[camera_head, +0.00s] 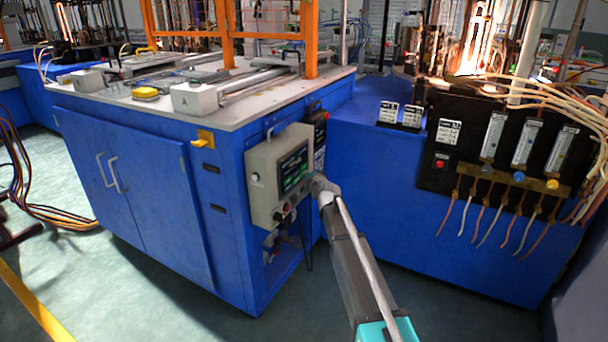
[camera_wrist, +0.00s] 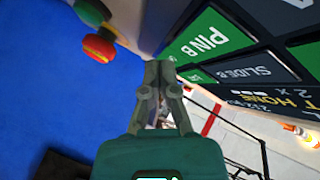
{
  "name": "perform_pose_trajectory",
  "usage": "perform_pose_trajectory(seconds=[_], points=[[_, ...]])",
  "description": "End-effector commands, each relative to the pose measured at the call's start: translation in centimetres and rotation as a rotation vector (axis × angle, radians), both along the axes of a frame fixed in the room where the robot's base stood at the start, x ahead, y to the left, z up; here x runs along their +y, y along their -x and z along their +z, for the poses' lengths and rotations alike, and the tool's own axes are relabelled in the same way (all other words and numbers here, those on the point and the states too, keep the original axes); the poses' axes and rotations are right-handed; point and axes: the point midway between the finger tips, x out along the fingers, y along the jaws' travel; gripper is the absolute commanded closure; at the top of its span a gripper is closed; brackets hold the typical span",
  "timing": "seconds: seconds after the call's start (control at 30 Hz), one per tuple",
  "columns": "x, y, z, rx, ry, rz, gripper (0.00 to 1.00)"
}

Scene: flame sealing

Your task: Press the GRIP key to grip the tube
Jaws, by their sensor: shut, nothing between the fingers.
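The beige control box (camera_head: 262,184) hangs on the side of the blue cabinet, with a dark screen (camera_head: 293,168) showing green keys. My gripper (camera_head: 318,184) is at the screen's lower right edge in the head view. In the wrist view my gripper (camera_wrist: 158,68) is shut and empty, its fingertips together close to the panel face. I cannot tell whether the tips touch the panel. No key marked GRIP is readable, and I cannot make out the tube to be gripped.
A red knob (camera_wrist: 100,46) and a green knob (camera_wrist: 92,12) stick out of the box near my gripper. A black flowmeter panel (camera_head: 432,170) with hoses stands to the right. The floor in front is clear.

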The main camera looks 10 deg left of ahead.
Motion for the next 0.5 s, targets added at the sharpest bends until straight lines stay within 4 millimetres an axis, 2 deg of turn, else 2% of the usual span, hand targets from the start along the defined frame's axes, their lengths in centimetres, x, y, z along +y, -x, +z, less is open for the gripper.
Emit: perform_pose_trajectory(seconds=[0.5], points=[[-1.3,0.5,0.0,0.0,0.0,0.0,1.0]])
